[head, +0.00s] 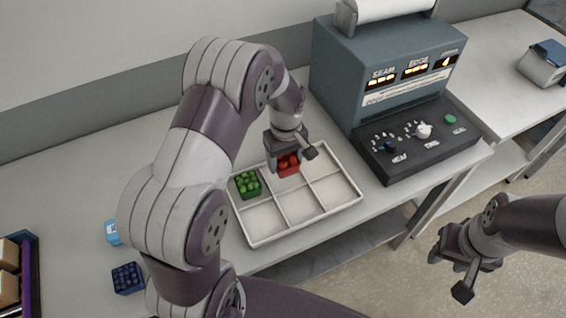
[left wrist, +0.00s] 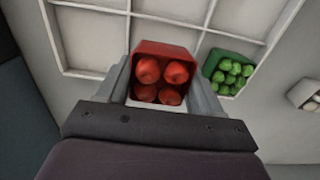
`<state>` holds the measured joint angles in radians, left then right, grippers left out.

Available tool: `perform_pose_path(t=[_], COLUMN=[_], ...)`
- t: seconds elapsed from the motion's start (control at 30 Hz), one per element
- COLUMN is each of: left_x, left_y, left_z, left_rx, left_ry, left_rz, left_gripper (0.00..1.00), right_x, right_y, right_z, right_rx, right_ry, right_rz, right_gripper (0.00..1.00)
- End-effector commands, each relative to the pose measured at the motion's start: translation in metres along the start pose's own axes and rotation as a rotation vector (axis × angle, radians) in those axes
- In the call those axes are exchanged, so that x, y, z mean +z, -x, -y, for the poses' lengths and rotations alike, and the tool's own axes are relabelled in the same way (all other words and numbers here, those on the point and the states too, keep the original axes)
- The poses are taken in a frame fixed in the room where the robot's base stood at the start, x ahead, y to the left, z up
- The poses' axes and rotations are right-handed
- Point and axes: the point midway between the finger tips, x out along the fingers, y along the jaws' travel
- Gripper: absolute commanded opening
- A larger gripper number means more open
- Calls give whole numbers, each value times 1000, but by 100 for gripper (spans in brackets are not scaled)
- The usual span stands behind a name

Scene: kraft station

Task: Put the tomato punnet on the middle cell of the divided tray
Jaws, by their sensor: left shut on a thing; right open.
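The tomato punnet (head: 288,165) is a small red box with several red tomatoes. My left gripper (head: 290,158) is shut on it, with a finger on either side of the punnet (left wrist: 161,75) in the left wrist view. It is at the far middle cell of the white divided tray (head: 301,239); I cannot tell whether it touches the tray floor. My right gripper (head: 452,268) is open and empty, away from the tray at the lower right.
A green punnet (head: 247,184) sits in the tray's far left cell. The other cells look empty. A blue-grey machine (head: 385,75) with a control panel stands right of the tray. A blueberry punnet (head: 128,278), a small blue box (head: 112,232) and a dark crate (head: 32,270) are at left.

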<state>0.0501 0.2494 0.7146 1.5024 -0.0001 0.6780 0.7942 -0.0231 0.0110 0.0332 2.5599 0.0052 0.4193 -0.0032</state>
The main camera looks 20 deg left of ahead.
Motion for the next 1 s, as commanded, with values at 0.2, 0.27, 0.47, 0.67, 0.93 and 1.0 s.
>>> perform_pose_path(t=[0.2, 0.27, 0.47, 0.67, 0.93, 1.0], left_x=[-11, -11, -11, -11, -11, -11], left_y=[-25, -36, -47, -50, -49, -49], left_z=[3, 3, 2, 2, 2, 2], left_rx=[-2, -2, 1, 1, 1, 1], left_ry=[-1, -1, -1, -1, -1, -1], left_rz=[2, 2, -1, -1, -1, -1], left_gripper=[34, 34, 34, 34, 76, 76], right_x=[-1, -1, -1, -1, -1, -1], right_y=[8, 10, 10, 8, 9, 9], right_z=[0, 0, 0, 0, 0, 0], right_rx=[0, 0, 0, 0, 0, 0], right_ry=[0, 0, 0, 0, 0, 0], right_rz=[0, 0, 0, 0, 0, 0], right_gripper=[43, 43, 43, 43, 43, 43])
